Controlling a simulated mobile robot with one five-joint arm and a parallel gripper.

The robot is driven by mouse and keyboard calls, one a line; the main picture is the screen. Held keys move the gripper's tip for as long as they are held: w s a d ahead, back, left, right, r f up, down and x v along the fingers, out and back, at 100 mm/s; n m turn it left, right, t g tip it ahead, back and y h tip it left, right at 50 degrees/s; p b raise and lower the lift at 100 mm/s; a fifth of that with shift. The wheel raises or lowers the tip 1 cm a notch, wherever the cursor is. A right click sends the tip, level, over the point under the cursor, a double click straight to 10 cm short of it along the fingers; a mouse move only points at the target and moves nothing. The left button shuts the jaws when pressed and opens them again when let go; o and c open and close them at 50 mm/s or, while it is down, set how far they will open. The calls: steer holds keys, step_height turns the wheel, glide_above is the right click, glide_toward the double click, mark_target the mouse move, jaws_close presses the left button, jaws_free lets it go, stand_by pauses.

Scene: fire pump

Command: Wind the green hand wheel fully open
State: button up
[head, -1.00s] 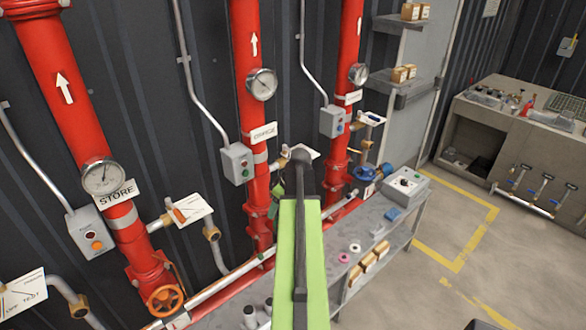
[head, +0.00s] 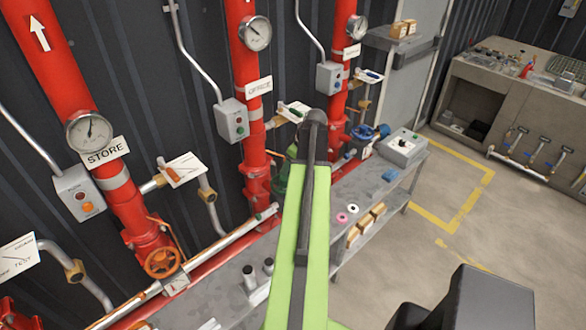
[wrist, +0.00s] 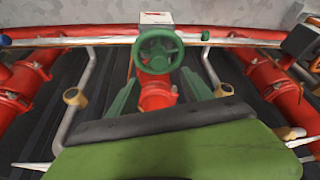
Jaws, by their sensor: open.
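The green hand wheel (wrist: 158,51) is in the upper middle of the wrist view, its round rim and spokes facing me. Behind and below it shows its red valve body (wrist: 157,96). My gripper (wrist: 158,82) is open, its two green fingers apart to left and right below the wheel. The fingertips are close to the wheel's lower rim in the picture; nothing is seen between them but the red body. Contact cannot be told. In the head view my green arm covers most of the wheel and gripper at the foot of the middle OFFICE pipe (head: 250,130).
An orange wheel (head: 162,262) is on the STORE pipe at left, a blue wheel (head: 362,132) on the right pipe. A grey bench (head: 375,177) with small rings and boxes lies right of my arm. Open floor (head: 500,235) lies at right.

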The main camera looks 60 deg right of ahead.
mark_target(284, 181)
steer(key=b+x, duration=0.6)
steer(key=x, duration=0.2)
steer(key=shift+f, duration=0.25)
steer(key=shift+r, duration=0.1)
